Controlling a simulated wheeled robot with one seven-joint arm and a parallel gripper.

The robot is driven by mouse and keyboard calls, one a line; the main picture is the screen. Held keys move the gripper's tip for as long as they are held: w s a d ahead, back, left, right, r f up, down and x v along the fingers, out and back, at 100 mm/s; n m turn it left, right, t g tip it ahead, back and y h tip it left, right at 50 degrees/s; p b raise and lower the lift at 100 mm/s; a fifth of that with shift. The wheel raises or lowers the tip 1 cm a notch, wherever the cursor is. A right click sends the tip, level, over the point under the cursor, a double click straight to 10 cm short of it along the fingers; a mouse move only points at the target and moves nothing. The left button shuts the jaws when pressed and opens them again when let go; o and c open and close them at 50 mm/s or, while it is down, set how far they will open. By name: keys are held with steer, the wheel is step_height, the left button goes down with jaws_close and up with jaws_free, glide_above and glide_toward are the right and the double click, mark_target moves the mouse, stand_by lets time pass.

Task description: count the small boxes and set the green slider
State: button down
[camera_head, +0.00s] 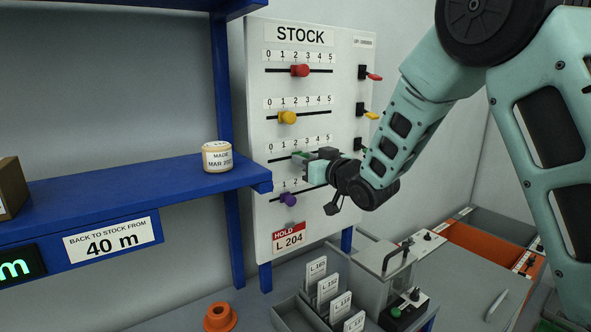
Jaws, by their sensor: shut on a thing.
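The white STOCK board (255,150) stands at the centre, with several numbered slider rows marked 0 to 5. The green slider (298,155) is in the third row, mostly hidden by my gripper (308,167), which is shut on it. It appears to be near 2, but its exact mark is hard to read. The red slider (300,70) is around 2 to 3, the yellow slider (287,117) around 1 to 2, and the purple slider (288,199) is in the lowest row. One brown box (12,188) shows, cut off at the left edge.
Small levers (368,74) line the board's right side. Below are an orange ring (220,317), a card holder (292,312) and a clear-sided device (375,275).

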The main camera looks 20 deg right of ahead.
steer(key=d, duration=0.1)
steer(key=w+d, duration=0.1)
steer(key=d, duration=0.1)
steer(key=shift+d+b, duration=0.15)
steer(key=shift+b, duration=0.25)
steer(key=c, duration=1.1)
jaws_free()
steer(key=shift+c, duration=0.2)
steer(key=b+v, duration=0.5)
steer(key=v, duration=1.2)
steer(key=shift+s, duration=0.2)
